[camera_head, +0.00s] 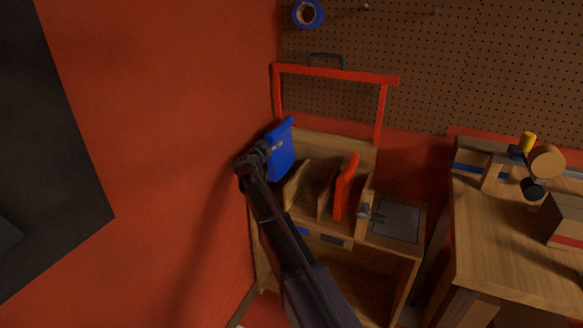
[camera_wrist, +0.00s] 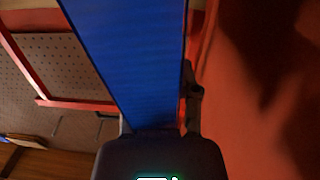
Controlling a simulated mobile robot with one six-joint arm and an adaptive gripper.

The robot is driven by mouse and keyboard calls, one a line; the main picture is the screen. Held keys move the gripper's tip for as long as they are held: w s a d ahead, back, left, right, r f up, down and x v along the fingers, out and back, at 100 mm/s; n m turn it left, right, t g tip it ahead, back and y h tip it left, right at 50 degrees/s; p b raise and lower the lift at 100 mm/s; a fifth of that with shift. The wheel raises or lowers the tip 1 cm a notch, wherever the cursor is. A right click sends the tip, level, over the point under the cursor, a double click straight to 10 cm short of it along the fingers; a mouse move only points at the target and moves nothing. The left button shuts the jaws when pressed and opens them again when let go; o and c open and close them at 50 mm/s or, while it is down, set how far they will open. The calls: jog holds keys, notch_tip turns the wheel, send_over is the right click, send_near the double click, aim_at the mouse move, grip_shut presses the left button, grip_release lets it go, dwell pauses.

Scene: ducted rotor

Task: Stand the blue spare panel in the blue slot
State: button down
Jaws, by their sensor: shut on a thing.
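The blue spare panel (camera_head: 280,152) is upright and slightly tilted above the left end of the wooden rack in the head view. My gripper (camera_head: 252,157) is shut on it, at its left side. In the wrist view the panel (camera_wrist: 135,65) fills the middle, between the fingers of my gripper (camera_wrist: 160,128). The wooden rack (camera_head: 295,192) has upright dividers, and a red panel (camera_head: 345,188) stands between them to the right. A small blue mark (camera_head: 302,231) shows on the rack's front, partly behind my arm. I cannot tell whether the panel's lower edge touches the rack.
The red wall (camera_head: 160,120) is close on the left. A red frame (camera_head: 335,74) rises behind the rack. A grey plate (camera_head: 396,220) lies on the rack's right end. A workbench (camera_head: 500,250) with several items stands at the right.

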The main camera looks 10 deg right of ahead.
aim_at(273, 133)
jog(key=shift+r+p, duration=1.85)
jog(key=shift+r, duration=0.15)
jog(key=shift+d+f+b, duration=0.15)
jog(key=shift+f+b, duration=0.8)
jog(key=shift+s+d+f+b, duration=0.3)
jog(key=shift+d+f+b, duration=0.05)
jog(key=shift+f, duration=0.05)
jog(key=s+d+f+b, duration=0.1)
jog(key=s+d, duration=0.6)
jog(key=d, duration=0.3)
jog(key=shift+s+f+m, duration=0.15)
jog(key=shift+s+m, duration=0.15)
jog(key=shift+m, duration=0.1)
